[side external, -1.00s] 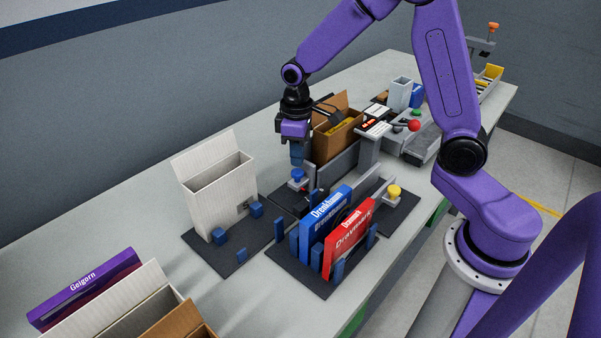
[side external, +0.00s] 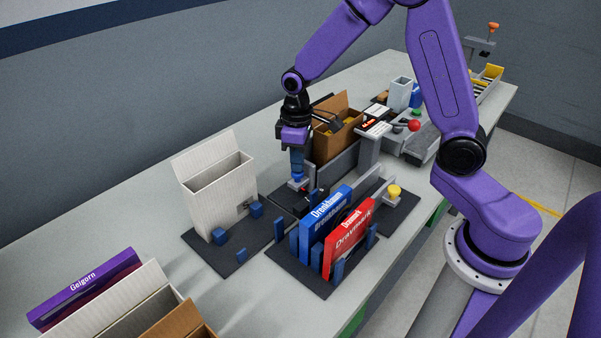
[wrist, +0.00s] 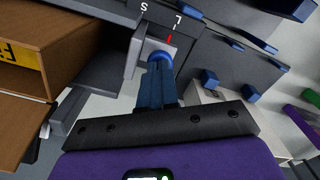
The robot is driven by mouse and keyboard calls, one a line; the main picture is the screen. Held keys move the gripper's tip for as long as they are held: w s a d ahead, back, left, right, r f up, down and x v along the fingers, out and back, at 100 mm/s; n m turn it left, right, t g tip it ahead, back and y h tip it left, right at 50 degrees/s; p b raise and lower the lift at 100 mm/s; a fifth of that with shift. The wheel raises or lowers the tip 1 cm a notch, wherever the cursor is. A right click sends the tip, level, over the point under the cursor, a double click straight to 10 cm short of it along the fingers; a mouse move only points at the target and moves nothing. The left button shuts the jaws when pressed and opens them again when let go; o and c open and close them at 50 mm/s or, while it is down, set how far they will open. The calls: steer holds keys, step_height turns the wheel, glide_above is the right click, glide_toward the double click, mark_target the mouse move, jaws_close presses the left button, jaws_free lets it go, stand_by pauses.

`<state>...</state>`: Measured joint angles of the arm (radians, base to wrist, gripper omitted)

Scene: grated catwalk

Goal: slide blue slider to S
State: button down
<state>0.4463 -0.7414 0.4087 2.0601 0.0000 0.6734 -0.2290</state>
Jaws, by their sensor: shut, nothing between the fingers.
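The blue slider (wrist: 160,56) is a round blue knob on a grey block. In the wrist view its red pointer (wrist: 169,39) lies close to the L tick, with the S mark (wrist: 144,7) further left. My gripper (wrist: 157,83) has its blue fingers together, tips right at the knob. In the side view my gripper (side external: 297,166) points down over the slider, and the knob is mostly hidden by the fingertips. I cannot tell whether the tips press on it or sit just beside it.
An open cardboard box (side external: 338,128) stands behind a grey rail beside my gripper. Blue and red cartons (side external: 345,240) stand in a holder in front. A white box (side external: 218,195) is at left, and a yellow knob (side external: 394,191) at right.

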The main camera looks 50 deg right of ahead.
steer(key=shift+f, duration=0.3)
steer(key=shift+s+d, duration=0.1)
steer(key=shift+d, duration=2.1)
stand_by(0.7)
step_height(320, 180, up, 6)
stand_by(0.9)
